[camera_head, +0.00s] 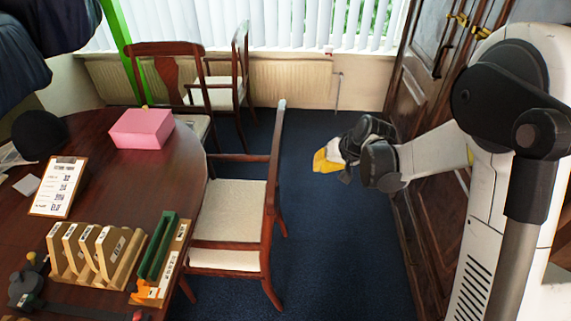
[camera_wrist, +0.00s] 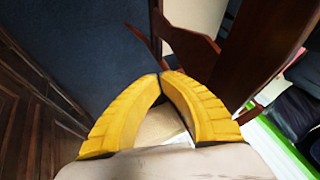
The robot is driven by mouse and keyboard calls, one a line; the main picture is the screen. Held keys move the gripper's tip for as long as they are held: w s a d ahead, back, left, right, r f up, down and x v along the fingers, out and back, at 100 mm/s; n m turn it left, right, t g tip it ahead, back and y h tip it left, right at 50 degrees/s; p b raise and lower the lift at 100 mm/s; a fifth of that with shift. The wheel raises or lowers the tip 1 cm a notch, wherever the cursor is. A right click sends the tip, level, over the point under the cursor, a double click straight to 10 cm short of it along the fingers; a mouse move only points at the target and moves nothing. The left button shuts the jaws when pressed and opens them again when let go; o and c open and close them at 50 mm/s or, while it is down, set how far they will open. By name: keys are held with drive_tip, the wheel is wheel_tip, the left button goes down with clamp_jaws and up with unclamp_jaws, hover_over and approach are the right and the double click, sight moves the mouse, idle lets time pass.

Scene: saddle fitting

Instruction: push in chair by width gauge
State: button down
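A wooden armchair with a cream seat (camera_head: 230,213) stands at the right side of the round table (camera_head: 187,160), its back toward the open floor. My gripper (camera_head: 327,162) is in the air to the right of the chair's back, apart from it. In the wrist view my yellow fingers (camera_wrist: 161,76) meet at their tips with nothing seen gripped between them. Dark red chair wood (camera_wrist: 195,45) shows beyond them. On the table are a rack of several upright wooden plates (camera_head: 93,255) and a green bar on a labelled wooden base (camera_head: 160,258); which is the width gauge I cannot tell.
A pink box (camera_head: 141,128) and a printed card on a clipboard (camera_head: 57,187) are on the table. Two more chairs (camera_head: 165,70) (camera_head: 226,92) stand at the back. Blue carpet (camera_head: 335,250) is clear between the near chair and the wooden doors (camera_head: 415,110) at right.

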drive_tip(key=w+a+f+b, duration=0.2)
drive_tip(key=a+f, duration=0.3)
drive_tip(key=f, duration=0.3)
drive_tip(key=w+a+f+y+b, duration=0.1)
drive_tip(key=w+a+f+b, duration=0.2)
drive_tip(key=w+a+f, duration=0.2)
wheel_tip(320, 180, down, 4)
drive_tip(key=shift+a+r, duration=0.15)
drive_tip(key=shift+a, duration=0.55)
drive_tip(key=shift+w, duration=0.1)
drive_tip(key=a, duration=2.1)
drive_tip(key=shift+w, duration=0.25)
drive_tip(key=shift+d, duration=0.2)
